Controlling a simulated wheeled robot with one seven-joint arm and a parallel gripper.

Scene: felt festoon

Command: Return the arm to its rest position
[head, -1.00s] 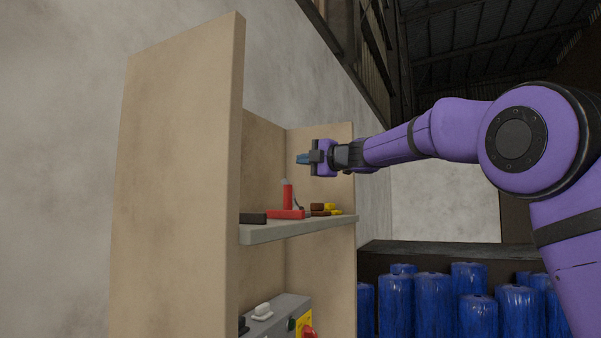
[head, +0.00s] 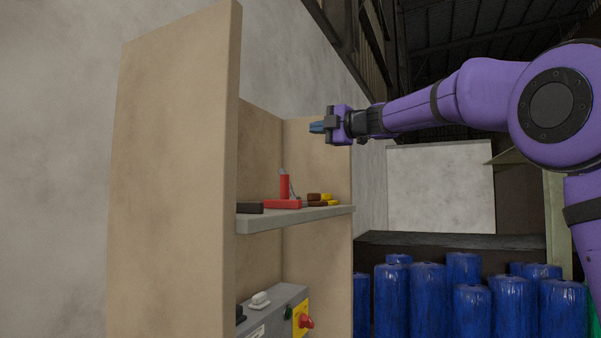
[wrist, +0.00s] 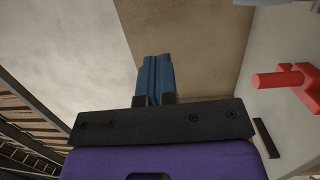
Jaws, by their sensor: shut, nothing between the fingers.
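My gripper (head: 317,127) is at the end of my purple arm, in the air above the shelf (head: 300,220) of a tan cabinet, near its opening. Its blue fingers are together with nothing between them; the wrist view shows the shut fingers (wrist: 154,80) pointing toward a tan panel. My gripper touches nothing that I can see. The arm reaches in from the right of the head view.
On the shelf are a red object with an upright part (head: 284,188), a dark block (head: 249,208) and several brown and yellow pieces (head: 320,198). Below is a grey box (head: 275,308) with a red knob (head: 305,321). Blue barrels (head: 427,295) stand at right.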

